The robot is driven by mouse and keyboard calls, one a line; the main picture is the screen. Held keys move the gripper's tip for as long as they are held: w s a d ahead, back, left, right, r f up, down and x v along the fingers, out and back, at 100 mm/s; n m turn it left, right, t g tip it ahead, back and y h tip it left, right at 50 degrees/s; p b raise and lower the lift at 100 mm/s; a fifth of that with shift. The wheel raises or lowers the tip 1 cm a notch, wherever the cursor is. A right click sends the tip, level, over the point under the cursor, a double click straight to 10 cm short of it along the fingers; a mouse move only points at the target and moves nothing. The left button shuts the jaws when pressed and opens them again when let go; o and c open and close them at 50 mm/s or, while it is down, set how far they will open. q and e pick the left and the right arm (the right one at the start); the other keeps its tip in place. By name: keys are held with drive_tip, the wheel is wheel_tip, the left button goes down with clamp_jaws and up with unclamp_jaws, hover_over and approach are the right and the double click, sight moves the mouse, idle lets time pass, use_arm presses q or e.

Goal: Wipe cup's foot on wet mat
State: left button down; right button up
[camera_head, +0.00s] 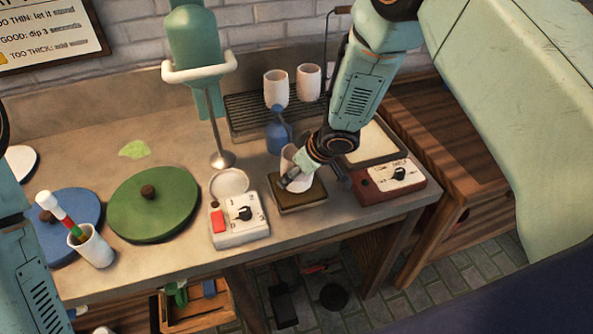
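A white cup (298,160) is at my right gripper (288,183), low over the dark brown mat (303,203) near the table's front edge. The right gripper's fingers are around the cup's side, and the wrist hides part of it. The cup's foot is at or very close to the mat; I cannot tell whether it touches. Only my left arm (32,270) shows at the left edge; its gripper is out of view.
Two white cups (276,88) stand on the black rack (245,113) at the back. A blue bottle (277,136) is behind the mat. A control box with a red switch (238,222) stands left, another box (388,180) right. Green (125,222) and blue discs (60,241) lie left.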

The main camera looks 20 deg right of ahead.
drive_tip(key=shift+f, duration=0.2)
drive_tip(key=shift+d, duration=0.15)
idle(0.3)
drive_tip(key=shift+d+r, duration=0.1)
drive_tip(key=shift+d, duration=0.05)
drive_tip(key=shift+d+p, duration=0.5)
drive_tip(key=shift+d, duration=0.05)
drive_tip(key=shift+a, duration=0.1)
drive_tip(key=shift+a, duration=1.5)
drive_tip(key=shift+s, duration=0.1)
drive_tip(key=shift+d, duration=0.1)
